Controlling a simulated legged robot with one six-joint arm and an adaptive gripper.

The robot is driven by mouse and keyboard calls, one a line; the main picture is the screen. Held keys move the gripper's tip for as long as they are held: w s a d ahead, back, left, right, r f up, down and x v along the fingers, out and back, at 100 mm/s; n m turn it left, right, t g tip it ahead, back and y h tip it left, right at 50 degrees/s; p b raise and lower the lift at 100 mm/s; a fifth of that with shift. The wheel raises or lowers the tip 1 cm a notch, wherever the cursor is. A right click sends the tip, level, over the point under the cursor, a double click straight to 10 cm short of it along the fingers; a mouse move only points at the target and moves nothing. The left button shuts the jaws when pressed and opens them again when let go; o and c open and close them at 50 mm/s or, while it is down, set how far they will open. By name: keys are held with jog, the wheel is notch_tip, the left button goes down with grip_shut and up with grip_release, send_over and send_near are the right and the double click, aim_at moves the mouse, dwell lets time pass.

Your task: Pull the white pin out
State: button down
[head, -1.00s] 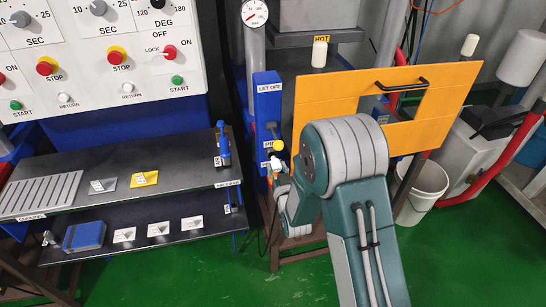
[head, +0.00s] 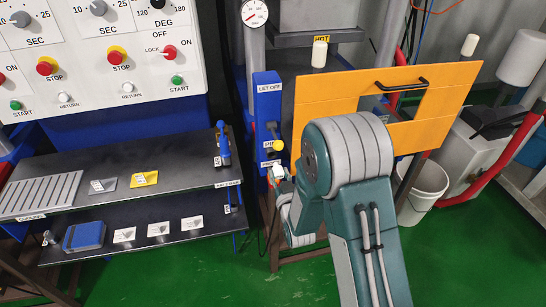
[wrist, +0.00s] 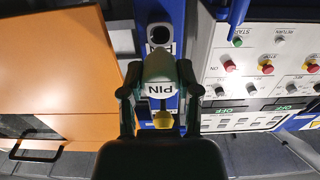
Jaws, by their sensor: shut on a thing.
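The white pin (wrist: 159,66) is between the two fingers of my gripper (wrist: 160,92) in the wrist view, and the fingers are shut on it. In the head view the white pin (head: 278,170) shows small beside the lower part of the blue box (head: 267,102), with my gripper (head: 279,177) partly hidden behind my arm. A dark round opening (wrist: 160,34) shows on the box beyond the pin in the wrist view. I cannot tell whether the pin's far end still touches the box. A label reading PIN (wrist: 160,90) appears upside down.
A yellow knob (head: 278,145) sits on the box just above the pin. An orange panel with a black handle (head: 402,85) stands close on the right. A dark shelf (head: 120,185) and a control panel (head: 95,60) are on the left. Green floor (head: 170,275) is open below.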

aim_at(280, 177)
jog(key=shift+v, duration=2)
